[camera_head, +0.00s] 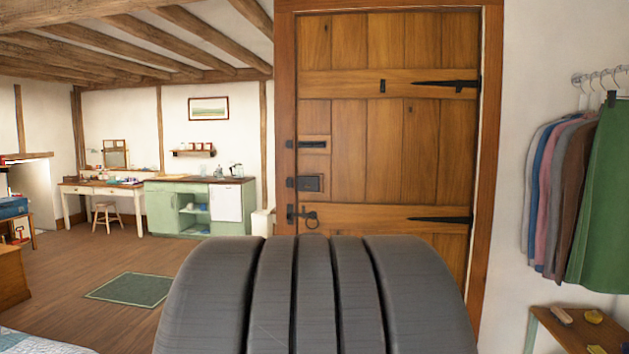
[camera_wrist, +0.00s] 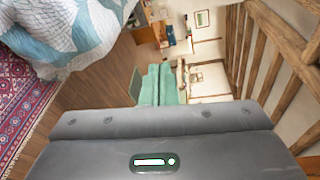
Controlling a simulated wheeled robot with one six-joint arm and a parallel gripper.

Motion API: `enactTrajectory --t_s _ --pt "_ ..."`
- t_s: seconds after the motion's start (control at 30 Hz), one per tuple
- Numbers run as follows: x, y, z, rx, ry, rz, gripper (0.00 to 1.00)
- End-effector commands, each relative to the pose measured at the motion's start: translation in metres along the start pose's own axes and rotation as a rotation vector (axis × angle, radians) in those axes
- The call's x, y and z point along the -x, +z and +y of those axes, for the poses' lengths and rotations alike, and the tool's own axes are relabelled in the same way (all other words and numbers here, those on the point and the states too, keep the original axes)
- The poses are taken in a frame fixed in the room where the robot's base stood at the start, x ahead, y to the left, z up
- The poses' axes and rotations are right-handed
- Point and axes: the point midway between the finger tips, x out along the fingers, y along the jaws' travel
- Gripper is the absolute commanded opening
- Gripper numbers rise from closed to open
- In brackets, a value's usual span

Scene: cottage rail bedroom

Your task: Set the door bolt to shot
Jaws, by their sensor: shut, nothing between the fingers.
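The wooden plank door (camera_head: 388,150) stands closed in its frame. A small black door bolt (camera_head: 313,144) is mounted on a wood block near the door's left edge. A dark keeper (camera_head: 290,144) sits on the frame to its left. The bolt is too small here to tell whether its bar reaches into the keeper. A black lock box (camera_head: 310,183) and a latch with a ring handle (camera_head: 311,216) are lower on the same edge. Nothing of mine touches the bolt.
Black strap hinges (camera_head: 445,84) are on the door's right side. Clothes (camera_head: 560,190) hang at the right above a small wooden table (camera_head: 575,335). A green cabinet (camera_head: 175,208) and a rug (camera_head: 130,289) are left. A bed (camera_wrist: 75,35) shows in the wrist view.

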Motion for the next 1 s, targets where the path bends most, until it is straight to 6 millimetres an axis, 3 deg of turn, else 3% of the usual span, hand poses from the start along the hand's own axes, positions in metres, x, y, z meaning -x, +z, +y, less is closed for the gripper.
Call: enactTrajectory --t_s 0.03,0.1,0.2,0.3,0.47,1.0 --pt "0.001 -0.001 -0.04 -0.039 -0.076 -0.017 0.0" --pt "0.001 -0.003 -0.077 -0.084 -0.183 -0.046 0.0" --pt "0.004 -0.007 -0.118 -0.127 -0.306 -0.08 0.0" --pt "0.009 -0.01 -0.145 -0.15 -0.39 -0.103 0.0" --pt "0.012 -0.012 -0.16 -0.164 -0.446 -0.119 0.0" --pt "0.012 -0.012 -0.16 -0.164 -0.447 -0.119 0.0"
